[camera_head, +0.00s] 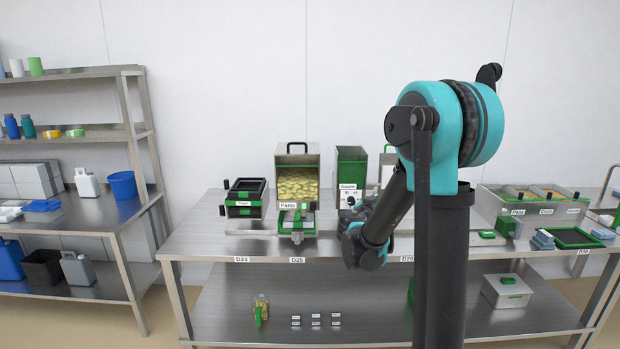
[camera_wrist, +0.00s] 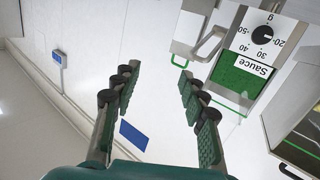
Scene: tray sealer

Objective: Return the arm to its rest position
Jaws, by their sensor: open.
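My arm stands in front of the right half of the table in the head view, bent at its large teal joint, with the forearm reaching down and left. In the wrist view my gripper (camera_wrist: 160,105) is open, its two green-padded fingers well apart with nothing between them. Its fingers cannot be made out in the head view, hidden by the arm's own links. The sauce dispenser (camera_wrist: 245,70), with a dial and a "Sauce" label, is right of the fingers and apart from them. It also shows in the head view (camera_head: 352,165), partly behind my arm.
The steel table (camera_head: 215,245) holds a tray stack (camera_head: 245,198), a pasta dispenser (camera_head: 297,165) and, at right, a topping container (camera_head: 535,205). A shelf rack (camera_head: 135,150) stands at left.

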